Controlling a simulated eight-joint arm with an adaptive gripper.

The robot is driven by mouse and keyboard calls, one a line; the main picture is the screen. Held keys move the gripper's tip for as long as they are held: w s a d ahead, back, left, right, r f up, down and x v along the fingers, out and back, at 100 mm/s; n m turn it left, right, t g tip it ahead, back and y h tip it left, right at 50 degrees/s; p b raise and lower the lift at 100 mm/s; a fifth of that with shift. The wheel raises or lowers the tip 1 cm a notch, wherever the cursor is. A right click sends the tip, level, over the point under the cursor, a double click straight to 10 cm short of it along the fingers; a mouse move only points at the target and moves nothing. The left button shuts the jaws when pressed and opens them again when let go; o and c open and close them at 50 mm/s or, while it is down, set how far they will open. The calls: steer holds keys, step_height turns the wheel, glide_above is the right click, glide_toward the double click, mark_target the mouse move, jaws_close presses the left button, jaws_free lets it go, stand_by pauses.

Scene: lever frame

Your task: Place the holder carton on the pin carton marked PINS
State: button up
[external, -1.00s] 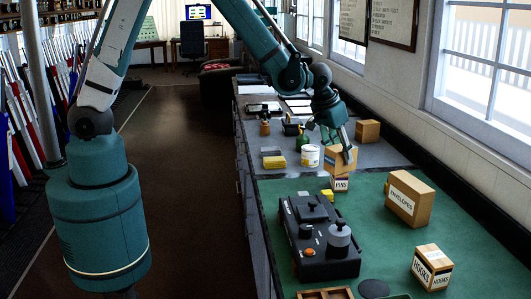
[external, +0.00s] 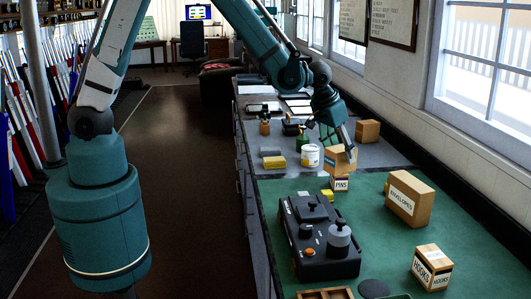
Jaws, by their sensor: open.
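The pin carton (external: 340,184), with a white PINS label, stands on the green mat near its far edge. A tan carton (external: 340,163), apparently the holder carton, shows directly above it in the picture and seems to rest on its top; the exact contact is too small to tell. My gripper (external: 347,151) is open, its fingers pointing down at the upper part of this tan carton. A finger covers part of the carton, and I cannot tell whether it touches.
A black machine (external: 318,240) stands nearer on the mat. The ENVELOPES carton (external: 409,199) and HOOKS carton (external: 431,267) are to the right. A white can (external: 310,156), a yellow block (external: 274,162) and another tan carton (external: 367,131) stand on the grey counter.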

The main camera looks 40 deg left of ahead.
steer(key=shift+v, duration=5.8)
steer(key=s+a+r+n+t, duration=0.1)
steer(key=a+r, duration=0.4)
steer(key=a, duration=0.8)
steer(key=s+a+r+n, duration=0.1)
steer(key=a+r, duration=0.4)
steer(key=a, duration=0.7)
steer(key=s+a+n+t+y, duration=0.1)
steer(key=s+a, duration=0.6)
steer(key=a, duration=0.5)
steer(key=s+a+r+n+t, duration=0.1)
steer(key=s+a, duration=0.6)
steer(key=a, duration=0.4)
steer(key=shift+s+a+r+y, duration=0.3)
steer(key=shift+s+a+y, duration=0.05)
steer(key=shift+s+y, duration=0.05)
steer(key=shift+f, duration=0.1)
